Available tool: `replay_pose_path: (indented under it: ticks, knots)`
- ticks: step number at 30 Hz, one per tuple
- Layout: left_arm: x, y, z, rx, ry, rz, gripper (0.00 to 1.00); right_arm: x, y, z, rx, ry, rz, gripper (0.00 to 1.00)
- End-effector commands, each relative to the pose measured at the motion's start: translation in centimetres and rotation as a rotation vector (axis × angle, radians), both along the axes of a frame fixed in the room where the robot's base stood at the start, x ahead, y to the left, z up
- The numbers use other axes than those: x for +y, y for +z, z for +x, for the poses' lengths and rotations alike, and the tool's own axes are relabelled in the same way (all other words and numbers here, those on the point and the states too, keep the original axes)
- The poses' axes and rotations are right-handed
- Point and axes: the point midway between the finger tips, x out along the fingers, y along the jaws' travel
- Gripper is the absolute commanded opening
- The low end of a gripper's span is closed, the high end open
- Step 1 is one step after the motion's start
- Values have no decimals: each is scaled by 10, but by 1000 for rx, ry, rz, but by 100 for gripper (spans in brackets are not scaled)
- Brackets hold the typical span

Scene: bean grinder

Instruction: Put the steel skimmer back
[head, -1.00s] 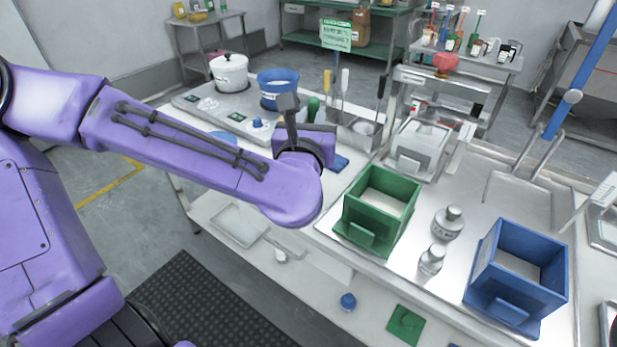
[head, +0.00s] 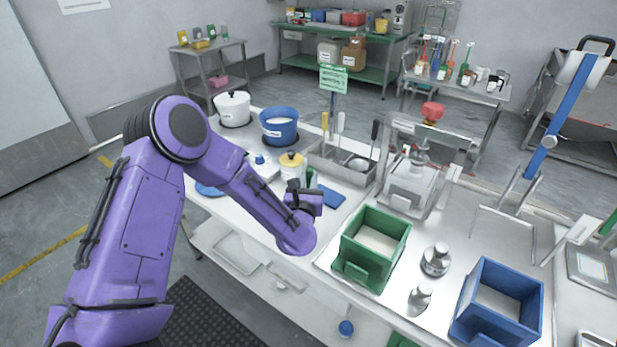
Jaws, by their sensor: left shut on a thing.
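My left gripper (head: 308,200) is at the end of the purple arm, over the counter's front part, left of the green box and in front of the utensil rack. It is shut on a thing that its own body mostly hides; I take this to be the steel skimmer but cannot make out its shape. The steel utensil rack (head: 338,168) stands behind the gripper, clearly apart from it. Yellow, white and black handles stand up out of the rack, and a round pale piece shows in its right part. My right gripper is not in view.
A green box (head: 352,268) and a blue box (head: 466,322) stand on the counter, with two steel shakers between them. A yellow-lidded jar (head: 291,168) is behind the gripper. A blue pot (head: 278,128) and a white pot (head: 232,109) are further back. A sign (head: 334,79) rises behind the rack.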

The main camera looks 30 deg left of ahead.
Motion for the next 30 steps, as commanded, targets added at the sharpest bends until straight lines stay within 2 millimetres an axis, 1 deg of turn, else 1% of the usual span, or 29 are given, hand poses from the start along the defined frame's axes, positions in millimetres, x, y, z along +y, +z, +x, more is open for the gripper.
replay_pose_path:
  ticks: [7,11,12,13,14,21,24,26,29,30]
  knots:
    - [0,-1,0,-3,0,-1,0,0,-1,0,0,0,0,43]
    - [0,-6,0,-3,1,-1,0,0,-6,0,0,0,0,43]
    - [0,-5,0,-1,1,-1,32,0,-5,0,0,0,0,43]
    - [0,-4,0,-1,1,-1,41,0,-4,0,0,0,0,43]
    - [0,-4,0,-1,1,-1,47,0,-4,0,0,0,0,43]
    - [0,-4,0,-1,1,-1,47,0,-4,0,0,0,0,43]
    - [0,3,0,-1,0,-1,47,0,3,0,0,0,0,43]
    - [-4,-3,-8,-1,-1,-2,47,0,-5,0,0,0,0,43]
    - [-13,-5,-29,-1,-3,-2,47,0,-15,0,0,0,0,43]
    - [-18,-5,-39,-1,-4,-3,47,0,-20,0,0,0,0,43]
